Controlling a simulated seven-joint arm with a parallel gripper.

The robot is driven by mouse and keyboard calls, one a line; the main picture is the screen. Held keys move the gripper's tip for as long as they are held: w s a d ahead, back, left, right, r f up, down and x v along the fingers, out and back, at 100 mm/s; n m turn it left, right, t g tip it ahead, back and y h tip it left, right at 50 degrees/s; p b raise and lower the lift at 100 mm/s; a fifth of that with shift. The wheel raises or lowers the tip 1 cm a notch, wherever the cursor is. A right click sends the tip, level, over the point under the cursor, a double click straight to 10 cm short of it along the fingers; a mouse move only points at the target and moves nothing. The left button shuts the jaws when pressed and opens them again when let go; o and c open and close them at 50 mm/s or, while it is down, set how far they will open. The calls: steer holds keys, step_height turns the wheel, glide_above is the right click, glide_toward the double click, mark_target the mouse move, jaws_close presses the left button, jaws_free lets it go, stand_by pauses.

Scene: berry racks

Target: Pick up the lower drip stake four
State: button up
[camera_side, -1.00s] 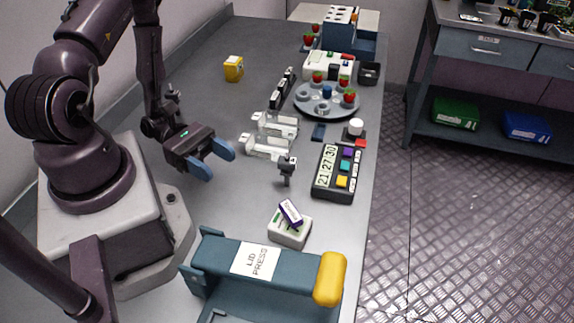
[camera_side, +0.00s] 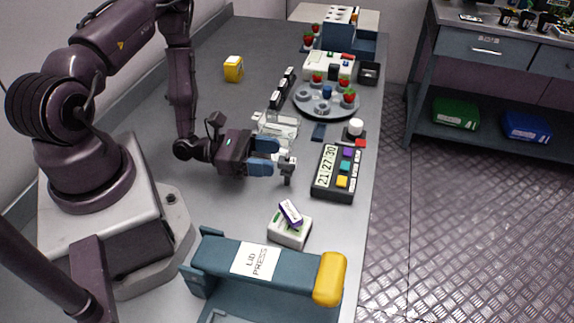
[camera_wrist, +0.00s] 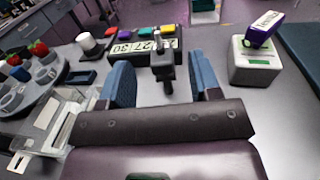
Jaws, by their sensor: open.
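A small dark grey upright piece with a wider head (camera_side: 287,172) stands on the bench. It may be the drip stake, but I see no number on it. My gripper (camera_side: 272,157) is low beside it, to its left in the side view, with blue fingers apart. In the wrist view the dark piece (camera_wrist: 163,66) stands between and just beyond the open fingers (camera_wrist: 162,84). Nothing shows gripped. Clear racks (camera_side: 277,126) are just behind the gripper; the nearer one is mostly hidden by it.
A timer box with coloured buttons (camera_side: 325,182) stands right of the dark piece. A white block with a purple-topped piece (camera_side: 290,232) and the lid press (camera_side: 290,270) lie nearer. A round grey tray with berries (camera_side: 305,108) is farther back. A yellow cup (camera_side: 233,68) stands far left.

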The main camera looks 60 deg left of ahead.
mark_target(289, 160)
steer(key=x, duration=0.4)
steer(key=shift+w+d+f, duration=0.2)
steer(key=shift+w+d, duration=0.05)
steer(key=shift+d, duration=0.05)
steer(key=c, duration=1)
steer(key=shift+r, duration=0.15)
